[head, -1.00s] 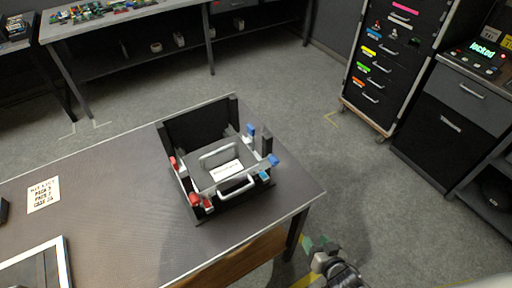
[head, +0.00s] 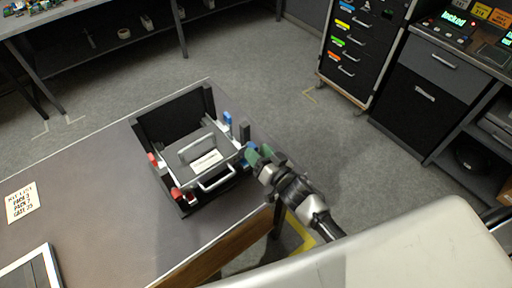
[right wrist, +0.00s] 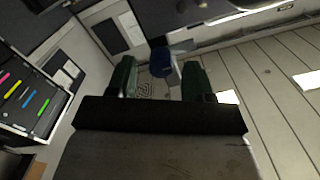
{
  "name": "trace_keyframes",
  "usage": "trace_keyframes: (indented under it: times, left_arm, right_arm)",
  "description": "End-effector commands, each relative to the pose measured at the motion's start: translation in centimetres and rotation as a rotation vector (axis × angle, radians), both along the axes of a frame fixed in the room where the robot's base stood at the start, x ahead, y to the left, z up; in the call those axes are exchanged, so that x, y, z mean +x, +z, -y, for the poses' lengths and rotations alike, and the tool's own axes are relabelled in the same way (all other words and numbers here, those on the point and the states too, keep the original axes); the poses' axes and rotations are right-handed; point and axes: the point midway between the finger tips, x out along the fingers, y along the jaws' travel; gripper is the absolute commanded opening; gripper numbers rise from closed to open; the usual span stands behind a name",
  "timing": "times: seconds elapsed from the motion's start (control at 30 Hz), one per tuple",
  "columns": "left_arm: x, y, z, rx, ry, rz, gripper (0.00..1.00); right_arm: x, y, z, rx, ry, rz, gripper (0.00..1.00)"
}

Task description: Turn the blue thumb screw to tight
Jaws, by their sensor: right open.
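A dark open-framed unit with grey handles (head: 190,140) sits on the table. Two blue parts show on its right side: one farther back (head: 227,118) and a blue knob at the front right (head: 250,148). My right gripper (head: 259,157), with green fingertips, is at this front knob, which it partly hides. In the right wrist view the blue knob (right wrist: 161,62) lies between the two green fingertips (right wrist: 159,77), with a gap on each side. The gripper is open. How tight the screw is cannot be seen. My left gripper is out of view.
Red parts (head: 176,194) sit on the unit's left side. The table (head: 110,210) has a printed card (head: 20,203) and a light-edged frame (head: 32,272) at left. A drawer cabinet (head: 358,50) stands at the back right. Floor beyond the table is clear.

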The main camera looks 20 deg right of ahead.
Motion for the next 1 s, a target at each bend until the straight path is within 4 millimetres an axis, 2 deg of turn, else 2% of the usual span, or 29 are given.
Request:
trace_keyframes:
  times: [0.17,0.43,0.77,1.0]
  left_arm:
    - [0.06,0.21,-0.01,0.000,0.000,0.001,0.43]
    - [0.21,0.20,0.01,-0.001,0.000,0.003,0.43]
    - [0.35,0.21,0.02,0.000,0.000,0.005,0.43]
    - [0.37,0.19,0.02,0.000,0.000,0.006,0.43]
  right_arm:
    - [1.17,0.06,-0.48,0.001,0.001,0.000,0.52]
    - [1.26,-0.02,-0.50,0.000,0.000,0.000,0.52]
    - [1.24,-0.02,-0.49,0.000,0.001,0.000,0.02]
    - [1.24,-0.02,-0.49,-0.018,0.001,0.007,0.02]
